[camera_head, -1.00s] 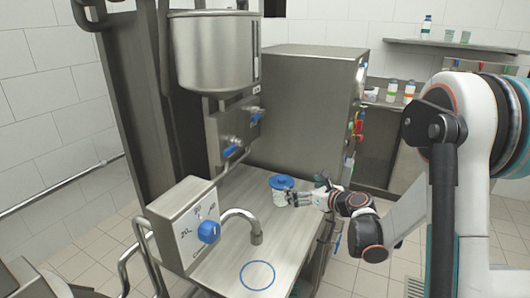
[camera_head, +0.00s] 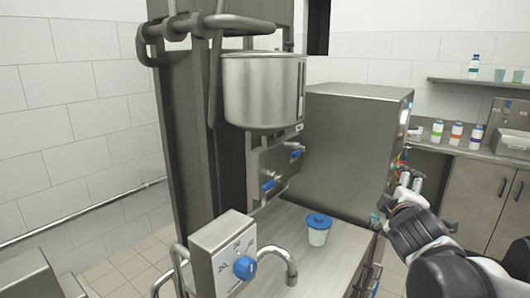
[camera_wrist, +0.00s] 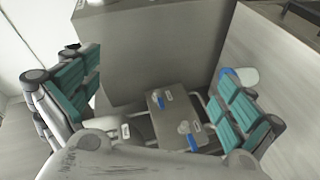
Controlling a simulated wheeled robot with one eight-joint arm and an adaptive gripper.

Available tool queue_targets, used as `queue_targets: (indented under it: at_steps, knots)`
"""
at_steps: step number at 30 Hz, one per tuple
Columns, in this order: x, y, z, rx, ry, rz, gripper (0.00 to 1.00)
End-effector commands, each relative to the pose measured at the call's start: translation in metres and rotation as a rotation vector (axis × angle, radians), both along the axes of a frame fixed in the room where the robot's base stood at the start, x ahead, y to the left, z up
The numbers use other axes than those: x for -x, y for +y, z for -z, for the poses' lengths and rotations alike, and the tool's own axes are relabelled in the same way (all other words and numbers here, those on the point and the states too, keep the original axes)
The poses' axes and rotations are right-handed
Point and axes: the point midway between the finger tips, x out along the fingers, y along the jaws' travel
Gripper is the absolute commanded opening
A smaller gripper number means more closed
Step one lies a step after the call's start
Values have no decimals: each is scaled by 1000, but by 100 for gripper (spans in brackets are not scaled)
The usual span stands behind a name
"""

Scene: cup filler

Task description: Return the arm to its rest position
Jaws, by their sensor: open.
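A white cup (camera_head: 317,237) with a blue lid (camera_head: 319,220) stands upright on the steel worktop of the filling machine. My gripper (camera_head: 378,216) is to the right of the cup in the head view, apart from it, near the worktop's right edge. My arm folds back toward the lower right corner. In the wrist view my gripper (camera_wrist: 158,98) has its teal-padded fingers spread wide with nothing between them. A white and blue thing, apparently the cup (camera_wrist: 243,76), shows partly behind the right finger.
The filler has a round steel hopper (camera_head: 263,90), blue-handled valves (camera_head: 270,185), a curved spout (camera_head: 290,262) and a control box with a blue knob (camera_head: 245,267). A large steel cabinet (camera_head: 345,140) stands behind the worktop. Bottles (camera_head: 456,132) stand on the right counter.

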Motion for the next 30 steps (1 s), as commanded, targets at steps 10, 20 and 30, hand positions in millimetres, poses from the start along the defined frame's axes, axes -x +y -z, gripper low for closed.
queue_targets:
  at_steps: [10,20,30]
  knots:
    - [134,49,88,-746,237,275,100]
    - [204,97,129,-1065,411,408,100]
    - [204,97,129,-1065,411,408,100]
